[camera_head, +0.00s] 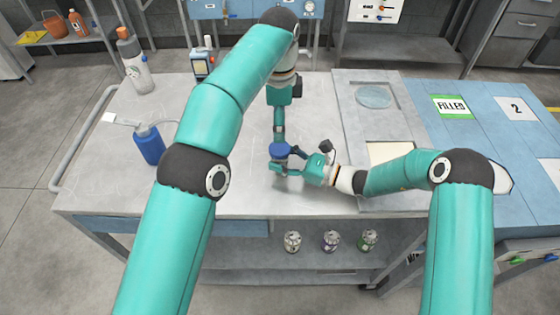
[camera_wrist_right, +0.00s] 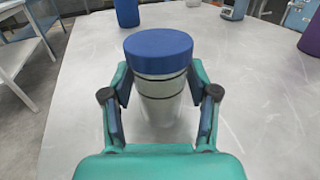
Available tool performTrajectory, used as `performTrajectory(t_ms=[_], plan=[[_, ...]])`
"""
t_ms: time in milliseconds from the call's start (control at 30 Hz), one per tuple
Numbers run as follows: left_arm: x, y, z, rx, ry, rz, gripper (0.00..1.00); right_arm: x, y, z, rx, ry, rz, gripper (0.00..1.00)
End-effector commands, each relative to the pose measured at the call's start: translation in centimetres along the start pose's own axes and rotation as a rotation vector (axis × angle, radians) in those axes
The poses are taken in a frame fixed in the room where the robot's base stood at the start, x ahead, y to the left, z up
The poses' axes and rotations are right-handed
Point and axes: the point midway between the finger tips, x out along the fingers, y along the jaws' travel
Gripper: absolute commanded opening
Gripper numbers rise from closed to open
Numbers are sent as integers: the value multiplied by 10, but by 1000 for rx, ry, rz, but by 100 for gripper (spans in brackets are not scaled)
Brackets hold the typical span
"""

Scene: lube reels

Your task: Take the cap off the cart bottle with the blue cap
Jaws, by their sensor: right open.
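The cart bottle with the blue cap (camera_head: 280,150) stands upright on the metal cart top. In the right wrist view its blue cap (camera_wrist_right: 158,50) sits on a pale grey body (camera_wrist_right: 160,95) with dark rings. My right gripper (camera_head: 284,164) is open, its fingers on either side of the body below the cap; I cannot tell whether they touch it. My left gripper (camera_head: 279,132) points down beside the cap, on its far side in the head view. Its fingers are too small to read.
A blue squeeze bottle (camera_head: 149,144) stands left on the cart, and a white bottle with an orange top (camera_head: 133,62) at the back left. A purple thing (camera_wrist_right: 311,36) shows at the right wrist view's edge. Several small cans (camera_head: 330,241) sit on the lower shelf.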

Motion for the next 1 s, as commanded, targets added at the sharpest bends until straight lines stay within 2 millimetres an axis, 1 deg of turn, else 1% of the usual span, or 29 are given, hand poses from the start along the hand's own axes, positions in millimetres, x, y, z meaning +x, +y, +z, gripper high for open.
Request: performTrajectory(t_ms=[33, 200, 367, 600, 667, 700, 967, 1000], plan=[[0, 0, 0, 0, 0, 0, 87, 9, 1, 0, -1, 0, 3, 59], [0, 0, 0, 0, 0, 0, 87, 26, 0, 0, -1, 0, 1, 59], [0, 0, 0, 0, 0, 0, 87, 32, 0, 1, -1, 0, 0, 59], [0, 0, 0, 0, 0, 0, 87, 33, 0, 1, 0, 0, 0, 59], [0, 0, 0, 0, 0, 0, 87, 33, 0, 1, 0, 0, 0, 51], [0, 0, 0, 0, 0, 0, 87, 33, 0, 1, 0, 0, 0, 44], [0, 0, 0, -1, 0, 0, 87, 33, 0, 1, 0, 0, 0, 1], [0, 0, 0, -1, 0, 0, 87, 33, 0, 1, 0, 0, 0, 0]])
